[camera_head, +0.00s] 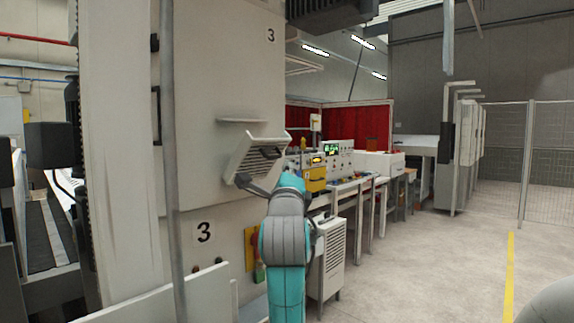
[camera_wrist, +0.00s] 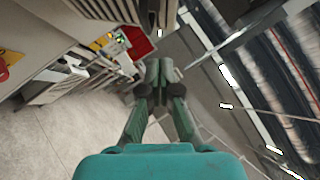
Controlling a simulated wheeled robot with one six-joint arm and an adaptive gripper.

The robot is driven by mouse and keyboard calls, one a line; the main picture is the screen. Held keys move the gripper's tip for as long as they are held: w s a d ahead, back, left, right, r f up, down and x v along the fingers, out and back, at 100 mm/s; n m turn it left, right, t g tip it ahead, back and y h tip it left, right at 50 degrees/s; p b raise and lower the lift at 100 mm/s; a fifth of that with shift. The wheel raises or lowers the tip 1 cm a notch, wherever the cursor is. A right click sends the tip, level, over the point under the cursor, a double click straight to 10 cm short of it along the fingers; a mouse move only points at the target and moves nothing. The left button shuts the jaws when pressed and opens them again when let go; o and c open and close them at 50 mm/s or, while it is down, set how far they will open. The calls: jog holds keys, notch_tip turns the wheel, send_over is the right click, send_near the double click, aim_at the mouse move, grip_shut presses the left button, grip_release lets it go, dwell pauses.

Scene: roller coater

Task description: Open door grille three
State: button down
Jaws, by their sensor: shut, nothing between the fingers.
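Door grille three is a pale louvred panel (camera_head: 262,156) on the machine face marked 3. In the head view it stands out from the face at a tilt, with its slats showing. My teal and grey arm reaches up to just below and right of it. The fingertips are hard to make out there, so I cannot tell whether they touch the grille. In the wrist view my gripper (camera_wrist: 159,66) is shut and empty, its fingertips together. A slatted pale surface shows at the top left of that view; I cannot tell for sure that it is the grille.
A small shelf (camera_head: 242,120) juts from the face above the grille. A vertical post (camera_head: 170,150) stands in front of the machine at left. A white slatted cabinet (camera_head: 331,257) and workbenches stand at right. The grey floor (camera_head: 430,265) further right is clear.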

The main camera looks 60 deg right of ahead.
jog(key=v, duration=0.8)
jog(key=shift+a, duration=0.3)
jog(key=shift+s, duration=0.2)
